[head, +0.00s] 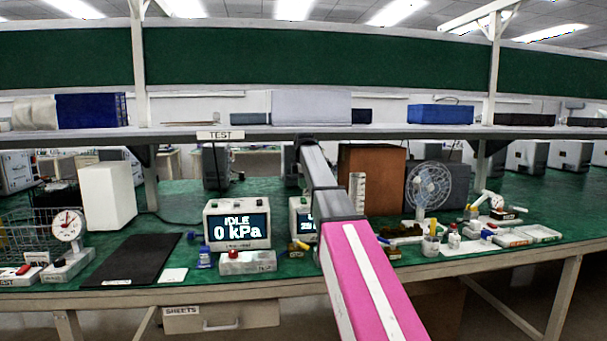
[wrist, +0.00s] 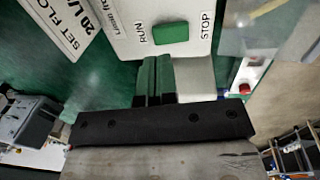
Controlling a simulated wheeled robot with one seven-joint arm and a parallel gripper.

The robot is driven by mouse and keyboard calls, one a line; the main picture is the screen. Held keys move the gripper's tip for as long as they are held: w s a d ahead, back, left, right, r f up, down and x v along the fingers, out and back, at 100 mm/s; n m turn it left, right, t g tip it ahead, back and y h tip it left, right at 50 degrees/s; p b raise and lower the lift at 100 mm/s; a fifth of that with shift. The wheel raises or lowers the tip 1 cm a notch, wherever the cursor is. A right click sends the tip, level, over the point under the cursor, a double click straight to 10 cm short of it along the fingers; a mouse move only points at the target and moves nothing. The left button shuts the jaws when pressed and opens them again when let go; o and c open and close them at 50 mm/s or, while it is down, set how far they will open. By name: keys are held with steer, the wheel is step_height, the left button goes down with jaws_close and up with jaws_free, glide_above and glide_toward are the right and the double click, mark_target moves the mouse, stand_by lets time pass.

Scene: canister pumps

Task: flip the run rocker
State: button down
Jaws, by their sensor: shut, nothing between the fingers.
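The run rocker (wrist: 171,32) is a green rectangular switch on a white panel (wrist: 125,25). It lies between the printed words RUN on its left and STOP on its right; which side is pressed in, I cannot tell. My gripper (wrist: 159,60) is shut and empty. In the wrist view its fingertips are just below the rocker, at the panel's lower edge, with a small gap in the picture; contact is not visible. In the head view my arm covers the gripper and the rocker, and partly hides a white unit with a lit display (head: 302,224).
A card reading SET FLOW 20 L (wrist: 68,18) lies beside the panel. On the green bench, a display reads IDLE 0 kPa (head: 238,228). A box with a red button (head: 247,262), a black mat (head: 133,259), a dial gauge (head: 68,226) and a fan (head: 428,188) stand around.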

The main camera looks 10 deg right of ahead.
mark_target(303, 199)
steer(key=f, duration=0.4)
steer(key=shift+w+f, duration=0.15)
steer(key=shift+w, duration=0.1)
steer(key=shift+f, duration=0.1)
